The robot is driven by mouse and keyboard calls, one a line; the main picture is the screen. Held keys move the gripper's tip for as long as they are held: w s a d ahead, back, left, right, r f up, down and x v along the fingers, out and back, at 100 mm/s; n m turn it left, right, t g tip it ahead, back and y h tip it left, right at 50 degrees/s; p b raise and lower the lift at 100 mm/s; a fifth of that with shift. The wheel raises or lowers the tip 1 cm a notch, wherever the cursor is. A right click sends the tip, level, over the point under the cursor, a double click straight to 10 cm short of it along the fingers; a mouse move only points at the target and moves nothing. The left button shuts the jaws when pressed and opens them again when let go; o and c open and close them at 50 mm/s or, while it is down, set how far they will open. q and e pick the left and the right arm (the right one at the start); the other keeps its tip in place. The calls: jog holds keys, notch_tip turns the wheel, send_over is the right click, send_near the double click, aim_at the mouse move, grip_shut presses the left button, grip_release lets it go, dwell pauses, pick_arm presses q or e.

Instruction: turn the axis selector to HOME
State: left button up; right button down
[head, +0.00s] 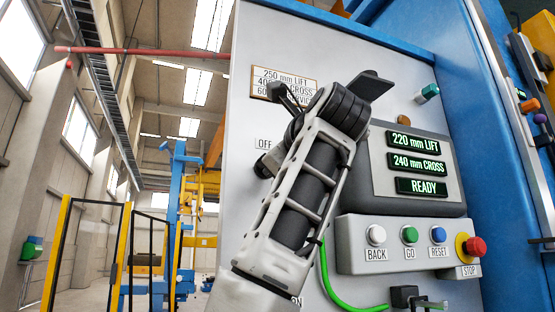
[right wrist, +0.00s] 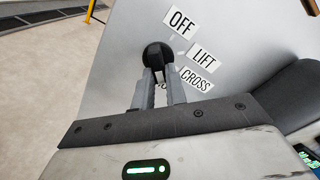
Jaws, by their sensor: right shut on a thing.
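The axis selector (right wrist: 157,55) is a round black knob on the pale panel, seen in the right wrist view. My right gripper (right wrist: 159,74) is shut on it, with one grey finger on each side of its grip. The labels OFF (right wrist: 182,22), LIFT (right wrist: 203,57) and CROSS (right wrist: 196,80) fan out to its right. A scrap of another label shows between and beside the fingers, too covered to read. I cannot tell exactly where the knob points. In the head view my right arm hides most of the selector; the OFF label (head: 264,142) shows beside it. My left gripper is not in view.
Right of the arm, a display (head: 417,165) reads 220 mm LIFT, 240 mm CROSS, READY. Below it a button box (head: 350,258) carries BACK, GO, RESET and a red STOP button (head: 474,247). A green cable (head: 333,285) hangs below. Yellow-framed fencing (head: 122,255) stands at left.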

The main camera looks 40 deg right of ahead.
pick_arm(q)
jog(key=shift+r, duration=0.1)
pick_arm(e)
jog(key=shift+f+m, duration=0.15)
jog(key=shift+m, duration=0.15)
jog(key=c, duration=1.4)
grip_release()
jog(key=shift+c, duration=0.2)
jog(key=shift+s, duration=0.1)
pick_arm(q)
jog(key=b, duration=0.1)
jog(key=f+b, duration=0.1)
jog(key=b, duration=0.1)
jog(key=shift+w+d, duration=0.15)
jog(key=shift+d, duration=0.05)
pick_arm(e)
jog(key=v, duration=1.6)
jog(key=shift+d, duration=0.1)
